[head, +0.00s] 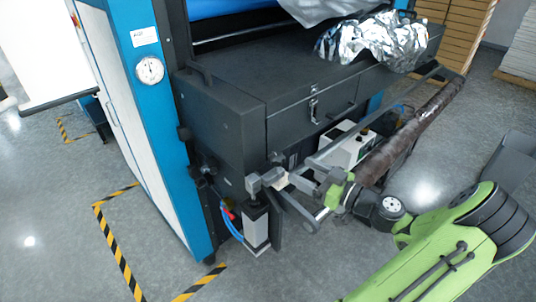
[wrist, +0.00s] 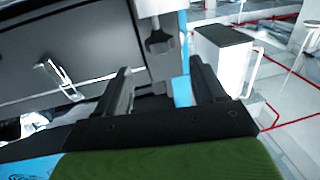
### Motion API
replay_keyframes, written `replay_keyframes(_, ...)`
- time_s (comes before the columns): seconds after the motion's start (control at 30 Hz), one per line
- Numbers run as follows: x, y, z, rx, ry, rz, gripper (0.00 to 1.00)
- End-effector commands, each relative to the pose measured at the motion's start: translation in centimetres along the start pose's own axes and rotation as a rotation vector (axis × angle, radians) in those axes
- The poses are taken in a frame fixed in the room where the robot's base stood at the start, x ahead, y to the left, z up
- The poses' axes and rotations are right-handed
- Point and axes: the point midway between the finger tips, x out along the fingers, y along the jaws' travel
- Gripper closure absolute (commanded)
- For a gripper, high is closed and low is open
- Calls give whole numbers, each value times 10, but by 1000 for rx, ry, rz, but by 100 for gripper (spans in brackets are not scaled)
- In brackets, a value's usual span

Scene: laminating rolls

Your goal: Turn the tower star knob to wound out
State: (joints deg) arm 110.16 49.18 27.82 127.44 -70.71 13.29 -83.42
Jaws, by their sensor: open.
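The dark star knob (wrist: 159,42) shows in the wrist view, on a short stem under a grey post of the machine. It appears beyond my fingertips and between the two fingers in the picture, apart from both. A small dark knob shape (head: 209,167) sits by the blue column in the head view; I cannot tell if it is the same knob. My gripper (head: 309,191) is open and empty in front of the dark cabinet. Its two black fingers (wrist: 160,78) show in the wrist view. The knob's turned position and any markings are too small to read.
The dark machine cabinet (head: 225,118) has a latch (head: 313,106). A grey cylinder unit (head: 257,222) with a blue hose stands below it. A long dark roll (head: 412,130) lies at the right. Crumpled foil (head: 372,40) rests on top. Striped tape (head: 115,250) marks open floor at left.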

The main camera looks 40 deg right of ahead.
Motion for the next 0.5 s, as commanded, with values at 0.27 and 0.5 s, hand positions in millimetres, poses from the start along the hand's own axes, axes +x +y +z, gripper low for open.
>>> replay_keyframes(0.27,72,-2,-2,1,2,-8,30)
replay_keyframes(0.5,108,-1,-1,1,1,-4,30)
